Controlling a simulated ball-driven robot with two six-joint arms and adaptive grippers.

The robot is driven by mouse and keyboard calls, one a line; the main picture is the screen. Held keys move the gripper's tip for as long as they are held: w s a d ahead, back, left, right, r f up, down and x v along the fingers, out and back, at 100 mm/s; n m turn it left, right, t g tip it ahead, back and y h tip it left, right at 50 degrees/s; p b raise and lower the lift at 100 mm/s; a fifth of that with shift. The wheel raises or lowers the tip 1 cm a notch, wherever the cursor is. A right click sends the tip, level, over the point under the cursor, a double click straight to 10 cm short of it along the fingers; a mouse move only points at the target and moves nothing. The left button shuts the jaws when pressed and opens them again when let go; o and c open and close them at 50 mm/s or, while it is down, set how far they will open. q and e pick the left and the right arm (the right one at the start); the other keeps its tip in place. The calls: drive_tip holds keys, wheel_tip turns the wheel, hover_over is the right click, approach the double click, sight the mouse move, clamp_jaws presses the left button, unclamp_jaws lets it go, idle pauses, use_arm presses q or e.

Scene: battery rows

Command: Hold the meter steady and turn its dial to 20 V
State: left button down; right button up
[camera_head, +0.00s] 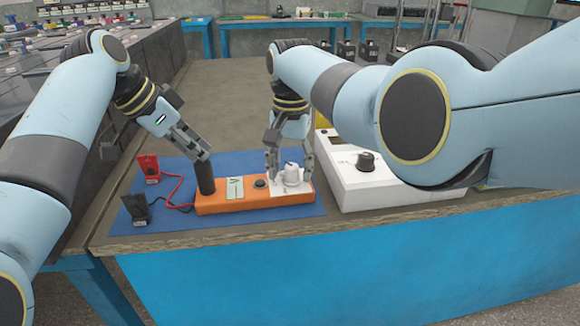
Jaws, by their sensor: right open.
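The orange meter (222,207) lies on a blue mat, with a small display panel (235,188) and a white plate at its right end. A white dial knob (291,174) stands on that plate. A black upright handle (206,182) rises from the meter's left end. My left gripper (204,156) has its fingertips at the top of this handle and appears closed on it; the far finger is partly hidden. My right gripper (290,160) points down, open, with one finger on each side of the dial knob. The knob's pointer setting is too small to read.
Red (149,168) and black (135,209) clip blocks with leads stand on the blue mat (165,226) at the left. A white box (385,197) with a black knob (365,161) stands close at the right, under my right arm. The bench's front edge is near.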

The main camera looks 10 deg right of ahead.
wheel_tip(320, 180, up, 12)
idle(0.5)
use_arm(q)
drive_tip(key=shift+r, duration=0.1)
use_arm(e)
drive_tip(key=shift+r, duration=0.1)
use_arm(q)
wheel_tip(320, 180, up, 6)
drive_tip(key=p, duration=0.7)
use_arm(e)
wheel_tip(320, 180, up, 8)
hover_over(291, 165)
drive_tip(key=shift+w+r, duration=0.1)
drive_tip(key=shift+w, duration=0.05)
